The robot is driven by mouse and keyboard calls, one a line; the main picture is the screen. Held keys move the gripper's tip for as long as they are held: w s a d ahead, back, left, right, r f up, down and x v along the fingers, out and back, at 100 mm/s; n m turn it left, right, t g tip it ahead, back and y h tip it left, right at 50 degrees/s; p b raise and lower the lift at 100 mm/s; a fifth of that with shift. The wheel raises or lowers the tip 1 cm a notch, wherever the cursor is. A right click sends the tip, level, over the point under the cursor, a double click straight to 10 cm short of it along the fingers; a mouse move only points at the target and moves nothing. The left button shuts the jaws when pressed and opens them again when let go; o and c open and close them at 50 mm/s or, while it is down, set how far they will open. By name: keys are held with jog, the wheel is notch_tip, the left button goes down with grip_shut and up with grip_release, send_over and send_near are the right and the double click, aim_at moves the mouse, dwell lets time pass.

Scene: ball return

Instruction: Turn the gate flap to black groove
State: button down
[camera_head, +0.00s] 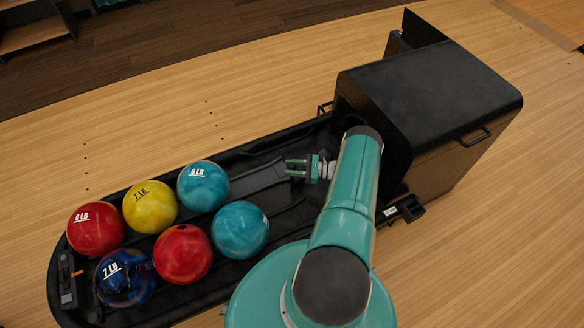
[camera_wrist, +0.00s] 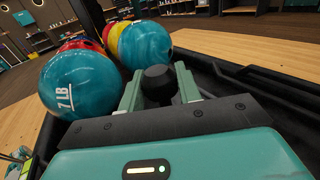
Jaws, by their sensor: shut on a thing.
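My gripper (camera_head: 292,168) hangs over the middle of the ball return, its fingers pointing left toward the balls. In the wrist view, my gripper (camera_wrist: 158,92) has its two green fingers on either side of a black rounded knob (camera_wrist: 158,78) and is shut on it. The knob looks like the handle of the gate flap, but the flap itself is not clearly seen. The black ball return (camera_head: 262,211) has dark lengthwise grooves or ridges. I cannot tell which groove the flap points at.
Several balls fill the left end: red (camera_head: 96,229), yellow (camera_head: 150,207), teal (camera_head: 203,186), another teal (camera_head: 240,230), another red (camera_head: 182,254) and dark blue (camera_head: 125,278). The black hood (camera_head: 430,95) stands at the right. The return's raised rim runs around the tray.

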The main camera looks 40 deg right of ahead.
jog(key=shift+n+g+y, duration=1.3)
jog(key=shift+g+y, duration=0.1)
jog(key=shift+g, duration=0.1)
jog(key=c, duration=1)
grip_release()
jog(key=v, duration=0.7)
jog(key=shift+d, duration=0.3)
jog(key=shift+r+g, duration=0.1)
jog(key=shift+g, duration=0.2)
